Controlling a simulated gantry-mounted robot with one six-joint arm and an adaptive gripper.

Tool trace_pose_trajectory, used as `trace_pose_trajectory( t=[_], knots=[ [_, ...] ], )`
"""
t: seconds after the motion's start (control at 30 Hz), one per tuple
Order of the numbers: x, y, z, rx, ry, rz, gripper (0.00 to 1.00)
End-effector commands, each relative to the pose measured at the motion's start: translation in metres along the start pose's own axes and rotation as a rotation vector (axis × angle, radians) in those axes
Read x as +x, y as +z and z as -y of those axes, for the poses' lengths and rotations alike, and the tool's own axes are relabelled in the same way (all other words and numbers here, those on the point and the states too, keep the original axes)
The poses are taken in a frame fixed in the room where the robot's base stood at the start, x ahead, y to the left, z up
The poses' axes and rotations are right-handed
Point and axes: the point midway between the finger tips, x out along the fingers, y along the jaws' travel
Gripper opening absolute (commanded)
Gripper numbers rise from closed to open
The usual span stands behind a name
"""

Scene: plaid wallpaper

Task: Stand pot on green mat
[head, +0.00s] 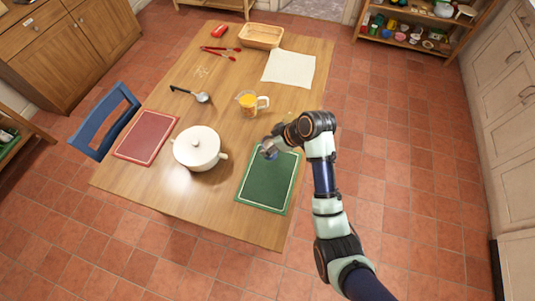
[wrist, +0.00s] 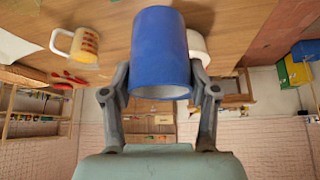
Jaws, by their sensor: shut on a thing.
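The white lidded pot (head: 197,150) stands upright on the wooden table, between the red mat and the green mat. The green mat (head: 262,198) lies flat at the table's right front, with nothing seen standing on it. My gripper (head: 268,150) is over the mat's far left edge, right of the pot and apart from it. In the wrist view my gripper (wrist: 160,98) is shut on a blue cylinder (wrist: 160,50), like a cup, between its two fingers. Part of a white thing, probably the pot, shows behind the cylinder.
A red mat (head: 146,136) lies left of the pot. A glass jug of orange liquid (head: 247,103) and a ladle (head: 200,97) lie farther back. A white cloth (head: 289,68), basket (head: 261,36) and red tongs (head: 219,52) are at the far end. A blue chair (head: 105,122) stands left.

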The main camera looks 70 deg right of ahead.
Motion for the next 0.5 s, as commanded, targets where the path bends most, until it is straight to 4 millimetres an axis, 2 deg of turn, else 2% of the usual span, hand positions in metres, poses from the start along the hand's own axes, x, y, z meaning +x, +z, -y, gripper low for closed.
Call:
trace_pose_trajectory(
  t=[0.3,0.5],
  knots=[
    [0.073,0.048,0.001,0.002,-0.003,0.003,0.14],
    [0.109,0.07,0.001,0.001,-0.001,0.001,0.14]
  ],
)
